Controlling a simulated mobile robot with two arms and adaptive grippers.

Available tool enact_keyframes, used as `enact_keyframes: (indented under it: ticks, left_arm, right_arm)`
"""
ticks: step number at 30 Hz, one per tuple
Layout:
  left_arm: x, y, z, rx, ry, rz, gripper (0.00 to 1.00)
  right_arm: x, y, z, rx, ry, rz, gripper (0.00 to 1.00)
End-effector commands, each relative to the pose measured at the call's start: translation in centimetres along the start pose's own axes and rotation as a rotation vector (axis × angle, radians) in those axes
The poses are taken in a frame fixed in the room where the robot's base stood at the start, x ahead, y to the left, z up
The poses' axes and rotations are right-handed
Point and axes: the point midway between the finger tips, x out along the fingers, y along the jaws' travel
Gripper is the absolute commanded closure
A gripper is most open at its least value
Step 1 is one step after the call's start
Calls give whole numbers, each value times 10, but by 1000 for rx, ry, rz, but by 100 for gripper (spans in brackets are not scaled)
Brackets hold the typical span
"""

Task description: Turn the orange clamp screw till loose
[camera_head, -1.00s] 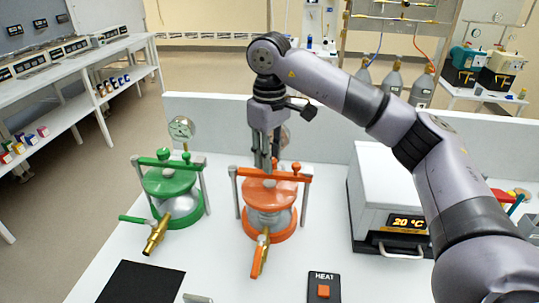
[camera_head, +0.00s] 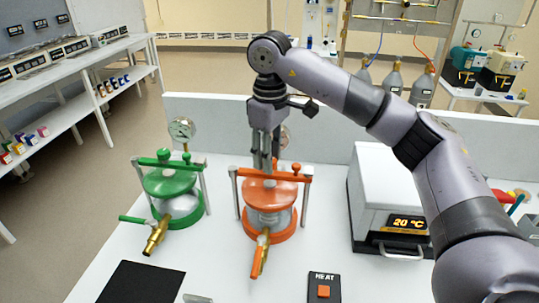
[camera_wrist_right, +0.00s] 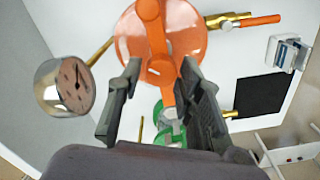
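The orange clamp vessel (camera_head: 270,195) stands on the white bench, with an orange bar across its lid between two grey posts. My right gripper (camera_head: 265,168) points down over the middle of this bar and covers part of it. In the right wrist view, the orange clamp screw (camera_wrist_right: 166,68) lies between the two separated fingers of my right gripper (camera_wrist_right: 162,72). Gaps show beside it, so I see no firm grip. An orange round knob (camera_head: 296,167) shows right of the fingers in the head view. My left gripper is not in view.
A green clamp vessel (camera_head: 172,190) with a pressure gauge (camera_head: 182,130) stands to the left. A white heater box (camera_head: 385,190) reading 20 °C stands right. A HEAT switch (camera_head: 323,290) and a black mat (camera_head: 140,283) lie in front. A low wall runs behind.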

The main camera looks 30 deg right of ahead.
Motion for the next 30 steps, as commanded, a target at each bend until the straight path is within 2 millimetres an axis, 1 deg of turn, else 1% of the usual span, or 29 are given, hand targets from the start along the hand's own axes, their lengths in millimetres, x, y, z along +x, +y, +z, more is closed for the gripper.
enact_keyframes:
  ticks: [1,4,13,16,20,24,30]
  left_arm:
    - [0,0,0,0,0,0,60]
    - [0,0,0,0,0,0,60]
    - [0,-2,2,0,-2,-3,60]
    - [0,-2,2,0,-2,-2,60]
    - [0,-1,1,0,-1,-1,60]
    - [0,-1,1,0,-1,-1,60]
    - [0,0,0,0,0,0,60]
  right_arm:
    - [1,0,0,0,-2,-1,61]
    - [1,0,0,0,-4,-1,55]
    - [1,-1,1,-1,-6,-2,54]
    - [-5,-1,0,-2,-4,-1,54]
    - [-25,-1,0,-1,-3,-1,54]
    - [-56,0,0,1,0,3,54]
    - [-91,0,0,-1,-2,2,54]
